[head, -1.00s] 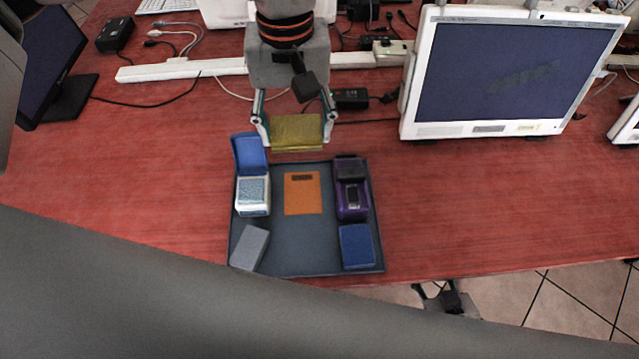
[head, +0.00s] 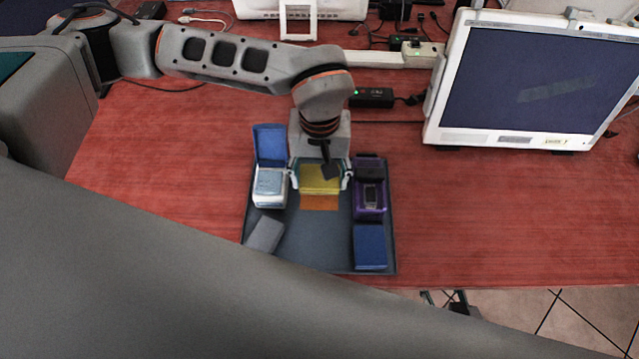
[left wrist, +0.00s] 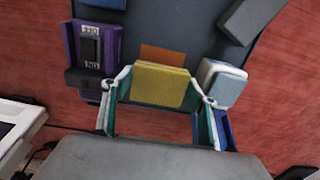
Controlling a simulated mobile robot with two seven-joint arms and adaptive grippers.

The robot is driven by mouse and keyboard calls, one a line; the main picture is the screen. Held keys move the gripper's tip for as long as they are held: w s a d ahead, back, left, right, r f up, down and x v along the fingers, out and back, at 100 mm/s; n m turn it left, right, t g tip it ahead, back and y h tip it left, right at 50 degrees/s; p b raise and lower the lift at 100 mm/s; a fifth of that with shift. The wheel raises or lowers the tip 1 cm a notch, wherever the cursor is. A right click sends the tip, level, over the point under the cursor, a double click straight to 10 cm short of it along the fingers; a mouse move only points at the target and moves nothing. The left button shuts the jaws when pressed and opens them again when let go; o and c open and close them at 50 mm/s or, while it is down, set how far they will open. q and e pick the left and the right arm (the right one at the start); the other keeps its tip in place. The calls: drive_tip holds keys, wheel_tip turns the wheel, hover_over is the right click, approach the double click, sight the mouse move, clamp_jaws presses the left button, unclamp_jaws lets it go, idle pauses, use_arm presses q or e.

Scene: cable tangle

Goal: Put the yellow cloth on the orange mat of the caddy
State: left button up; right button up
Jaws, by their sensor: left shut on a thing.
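The yellow cloth (head: 320,174) is a folded flat piece between the fingers of my left gripper (head: 320,183), which is shut on it. In the left wrist view the cloth (left wrist: 160,85) spans between both fingertips. The orange mat (head: 319,203) lies on the dark caddy tray (head: 325,240). The cloth covers the mat's far part in the head view, and a strip of mat (left wrist: 163,55) shows beyond it in the wrist view. I cannot tell whether the cloth touches the mat. My right gripper (head: 447,299) shows partly below the table's front edge.
On the caddy, a white-and-blue box with open lid (head: 270,187) stands left of the mat. A purple device (head: 369,195) stands right. A grey block (head: 265,235) and a blue block (head: 370,247) lie nearer the front. A monitor (head: 535,90) stands behind right.

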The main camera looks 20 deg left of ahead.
sight(319, 180)
use_arm(q)
drive_tip(key=shift+f, duration=1.75)
drive_tip(key=shift+f, duration=0.1)
drive_tip(key=o, duration=0.7)
drive_tip(key=shift+o, duration=0.4)
wheel_tip(319, 180, up, 12)
drive_tip(key=shift+f, duration=0.2)
drive_tip(key=shift+r, duration=0.35)
